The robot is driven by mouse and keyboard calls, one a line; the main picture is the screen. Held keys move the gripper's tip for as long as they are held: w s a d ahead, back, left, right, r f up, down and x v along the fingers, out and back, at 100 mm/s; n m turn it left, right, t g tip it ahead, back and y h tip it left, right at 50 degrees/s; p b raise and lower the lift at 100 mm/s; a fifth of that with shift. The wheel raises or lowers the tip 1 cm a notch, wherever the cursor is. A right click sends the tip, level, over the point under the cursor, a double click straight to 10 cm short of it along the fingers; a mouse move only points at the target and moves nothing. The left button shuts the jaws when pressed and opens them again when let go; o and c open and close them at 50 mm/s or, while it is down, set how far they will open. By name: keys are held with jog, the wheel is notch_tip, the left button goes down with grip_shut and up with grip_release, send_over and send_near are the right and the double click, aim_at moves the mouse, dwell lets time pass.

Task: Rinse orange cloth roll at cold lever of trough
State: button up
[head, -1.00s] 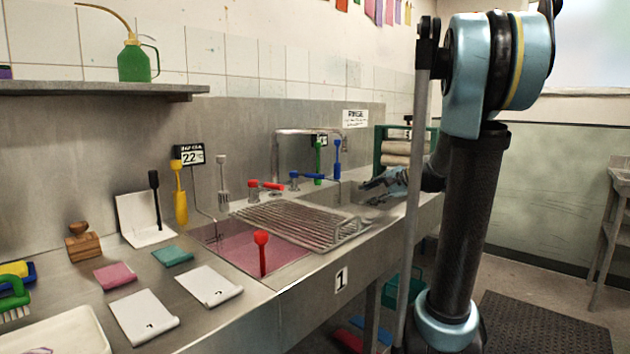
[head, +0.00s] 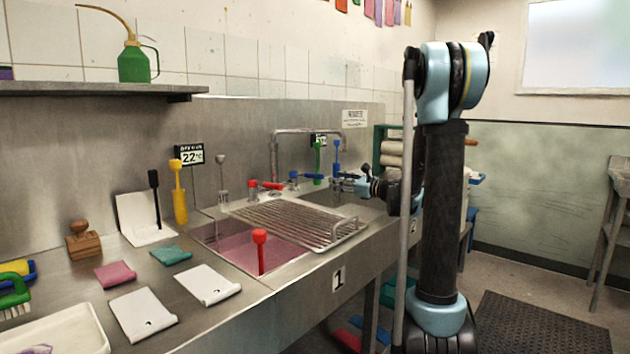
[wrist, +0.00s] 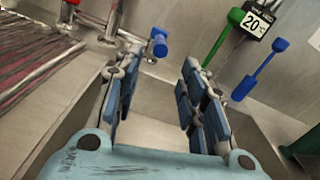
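The trough is a steel sink (head: 340,281) with a wire grid over part of it and pink liquid in its left part. A blue lever (head: 305,176), beside a red one, sits on the back ledge; in the wrist view the blue lever (wrist: 159,43) is ahead of the fingers. My gripper (head: 340,182) is above the sink's right basin, to the right of the blue lever. In the wrist view my gripper (wrist: 158,68) has its fingers apart, with nothing between them and the bare basin below. I cannot make out an orange cloth roll in any view.
A wire grid (head: 295,221) covers the middle of the trough. Green and blue upright tools (head: 336,155) stand behind the right basin. Pale rolls (head: 391,147) lie on a rack behind my arm. White cards (head: 208,285) and small cloths lie on the left counter.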

aim_at(315, 177)
jog(key=x, duration=1.2)
jog(key=shift+w+a, duration=0.25)
jog(key=shift+a, duration=0.05)
grip_shut()
jog(key=shift+d, duration=0.15)
